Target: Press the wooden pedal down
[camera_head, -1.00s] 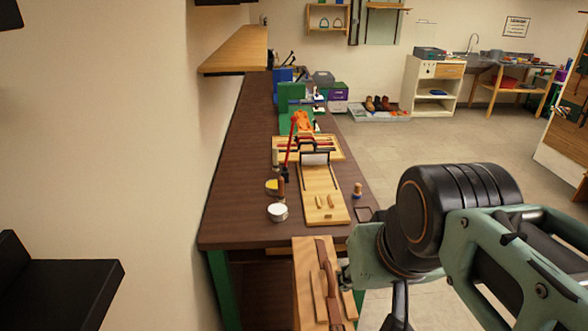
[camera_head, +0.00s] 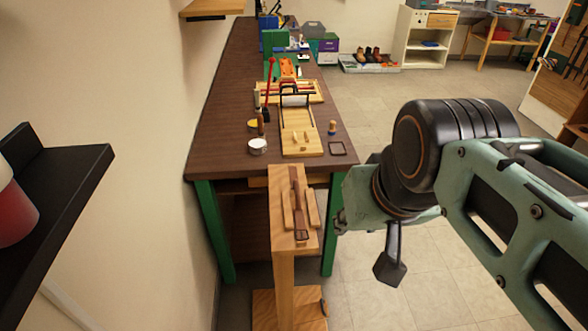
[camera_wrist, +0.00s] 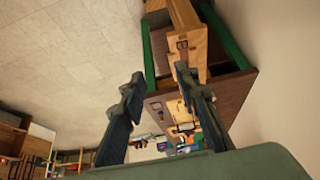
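A tall wooden stand (camera_head: 284,262) is in front of the bench in the head view. Its top has wooden jaws (camera_head: 288,212) around a brown leather strap (camera_head: 299,205). At its foot is a flat wooden base (camera_head: 265,310). A small rounded wooden piece (camera_head: 323,307) at the base's right side may be the pedal; it is partly cut off by the picture edge. My gripper shows in the wrist view (camera_wrist: 160,78) with its two dark fingers apart and nothing between them. It is right of the stand and well above the base. The stand's upper part shows at the wrist view's top (camera_wrist: 188,48).
A dark-topped bench (camera_head: 225,120) with green legs stands behind the stand, carrying a wooden board (camera_head: 300,145), a white tub (camera_head: 257,146) and tools. A black shelf (camera_head: 60,190) juts in at left. Tiled floor (camera_head: 400,300) is clear to the right.

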